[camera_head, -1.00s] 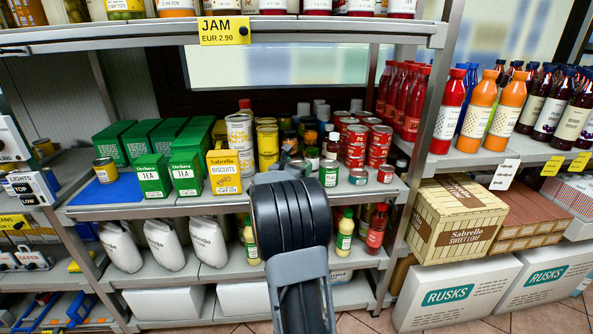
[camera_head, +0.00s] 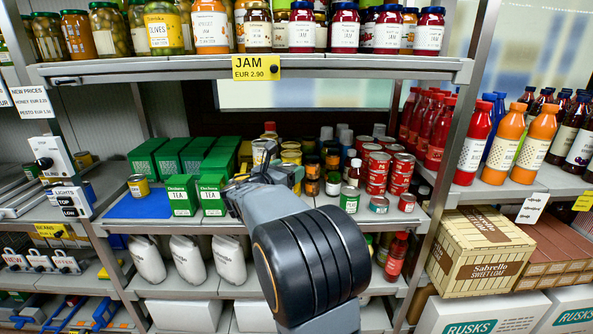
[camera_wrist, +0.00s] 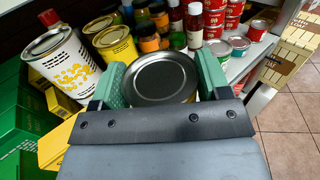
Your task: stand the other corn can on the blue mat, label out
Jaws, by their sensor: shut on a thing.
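A can (camera_wrist: 160,78) with a bare metal lid is between the green-padded fingers of my gripper (camera_wrist: 162,85) in the wrist view. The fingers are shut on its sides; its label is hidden. In the head view my arm hides the held can and the fingertips. The blue mat (camera_head: 152,209) lies at the left of the middle shelf. One small can with a yellow band (camera_head: 138,187) stands upright at its back. My gripper is to the right of the mat, beyond the tea boxes.
Green tea boxes (camera_head: 183,196) stand between mat and arm. Red cans (camera_head: 377,172) are to the right. The jam shelf (camera_head: 180,72) hangs above.

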